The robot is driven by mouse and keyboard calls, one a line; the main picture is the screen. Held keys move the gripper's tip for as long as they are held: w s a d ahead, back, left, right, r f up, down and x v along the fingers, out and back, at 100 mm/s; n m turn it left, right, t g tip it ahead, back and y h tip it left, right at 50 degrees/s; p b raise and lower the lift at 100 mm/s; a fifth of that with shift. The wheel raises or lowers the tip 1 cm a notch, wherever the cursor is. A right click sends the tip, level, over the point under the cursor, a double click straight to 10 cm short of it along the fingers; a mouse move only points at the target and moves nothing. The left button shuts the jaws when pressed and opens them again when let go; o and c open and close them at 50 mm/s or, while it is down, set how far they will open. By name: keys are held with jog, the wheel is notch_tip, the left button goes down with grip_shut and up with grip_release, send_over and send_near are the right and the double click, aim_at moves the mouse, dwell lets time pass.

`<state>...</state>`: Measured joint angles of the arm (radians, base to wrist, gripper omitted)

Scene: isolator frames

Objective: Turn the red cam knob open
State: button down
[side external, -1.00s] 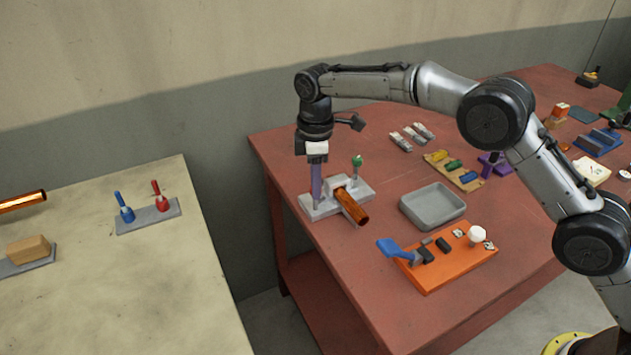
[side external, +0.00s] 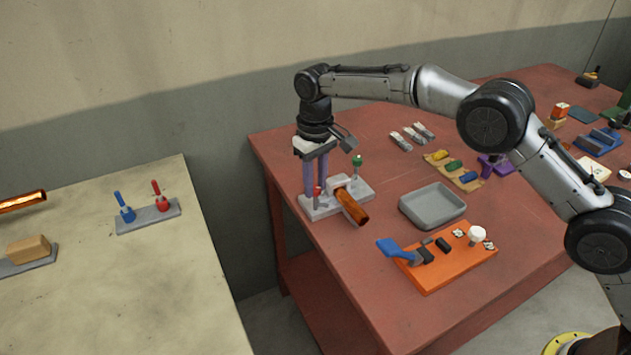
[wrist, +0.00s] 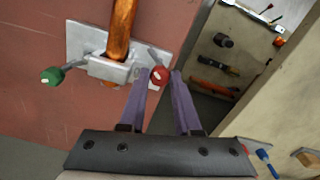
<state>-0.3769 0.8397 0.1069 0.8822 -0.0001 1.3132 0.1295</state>
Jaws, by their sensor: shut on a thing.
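The red cam knob (side external: 317,191) stands on the left part of a pale grey fixture plate (side external: 318,209). In the wrist view the red knob (wrist: 159,76) is between the two purple fingertips, with a short metal lever beside it. My gripper (side external: 314,188) points straight down and is shut on the red knob; it also shows in the wrist view (wrist: 163,78). A green knob (side external: 357,160) stands on the same fixture, and shows at the left in the wrist view (wrist: 52,76). An orange-brown cylinder (side external: 352,206) lies in the fixture's metal block (wrist: 110,69).
A grey tray (side external: 433,222) and an orange board with a blue lever (side external: 388,247) lie to the right on the red table. A pale table (side external: 90,260) with a blue-and-red switch plate (side external: 148,216) stands left, across a gap.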

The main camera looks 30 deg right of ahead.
aim_at(315, 187)
jog(key=m, duration=0.5)
jog(key=shift+m, duration=0.3)
jog(key=m, duration=0.4)
jog(key=shift+m, duration=0.4)
jog(key=shift+r, duration=0.1)
jog(key=c, duration=0.6)
grip_release()
notch_tip(315, 187, up, 14)
jog(key=shift+f, duration=0.25)
